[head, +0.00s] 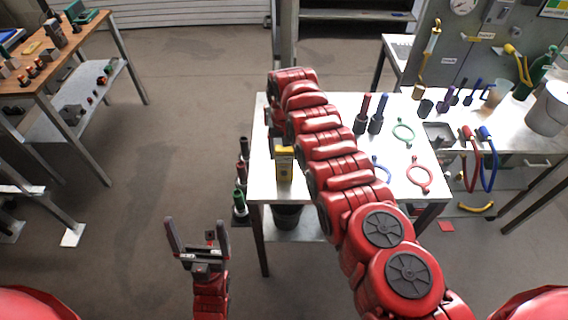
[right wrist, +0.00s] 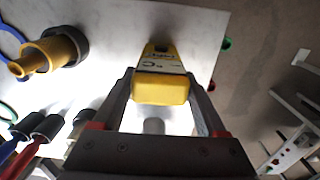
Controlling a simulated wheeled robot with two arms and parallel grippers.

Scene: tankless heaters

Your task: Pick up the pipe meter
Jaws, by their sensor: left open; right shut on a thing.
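The pipe meter (head: 285,164) is a small yellow box-like device with a dark top, near the left front part of the white table. In the right wrist view the yellow meter (right wrist: 161,87) sits between the two fingers of my right gripper (right wrist: 160,100), which is shut on it. I cannot tell whether the meter still touches the table. In the head view my right arm hides most of that gripper. My left gripper (head: 197,240) is open and empty, in front and left of the table, over the floor.
The white table (head: 405,173) also holds blue and red tools (head: 377,115), a green ring (head: 403,132) and a red ring (head: 419,174). A yellow fitting with a dark collar (right wrist: 50,53) lies near the meter. Bottles (head: 240,178) stand beside the table's left edge.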

